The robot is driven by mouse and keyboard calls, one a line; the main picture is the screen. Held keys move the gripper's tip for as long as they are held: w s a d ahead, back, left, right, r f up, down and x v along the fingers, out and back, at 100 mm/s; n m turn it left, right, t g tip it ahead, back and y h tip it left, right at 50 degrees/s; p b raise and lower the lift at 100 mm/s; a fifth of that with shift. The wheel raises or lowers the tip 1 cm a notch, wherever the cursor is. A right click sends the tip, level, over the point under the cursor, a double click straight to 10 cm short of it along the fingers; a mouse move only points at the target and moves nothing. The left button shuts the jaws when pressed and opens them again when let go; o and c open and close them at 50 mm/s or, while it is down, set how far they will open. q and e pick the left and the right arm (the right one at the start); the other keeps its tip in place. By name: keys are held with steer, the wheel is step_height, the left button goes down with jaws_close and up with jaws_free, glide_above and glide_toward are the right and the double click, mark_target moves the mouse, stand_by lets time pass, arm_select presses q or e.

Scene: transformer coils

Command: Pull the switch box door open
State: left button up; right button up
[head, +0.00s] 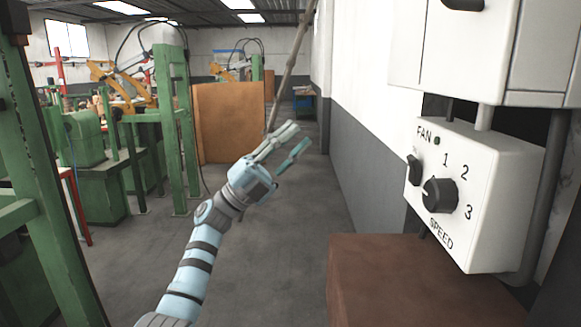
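A white switch box (468,55) hangs on the wall at the upper right, cut off by the top of the picture. A dark handle (462,4) shows on its front at the top edge. The front door looks shut, with thin seams along it. My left gripper (301,134) is in mid-air near the middle of the picture, well to the left of the box. Its two fingers are apart, with nothing between them. It touches nothing. My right gripper is out of view.
Below the switch box is a white fan speed box (475,200) with a black dial (440,194). A brown block (400,290) stands beneath it. Green machine frames (180,130) and a brown panel (230,122) stand at left. The grey floor (300,230) between is clear.

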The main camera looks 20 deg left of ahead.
arm_select(q)
step_height(320, 180, down, 5)
steer(key=w+a+n+t+y, duration=0.1)
steer(key=w+n+t+y, duration=0.1)
steer(key=n, duration=0.3)
steer(key=shift+w+f+t+y, duration=0.2)
steer(key=shift+t+y, duration=0.4)
steer(key=shift+t, duration=0.3)
steer(key=shift+a, duration=0.15)
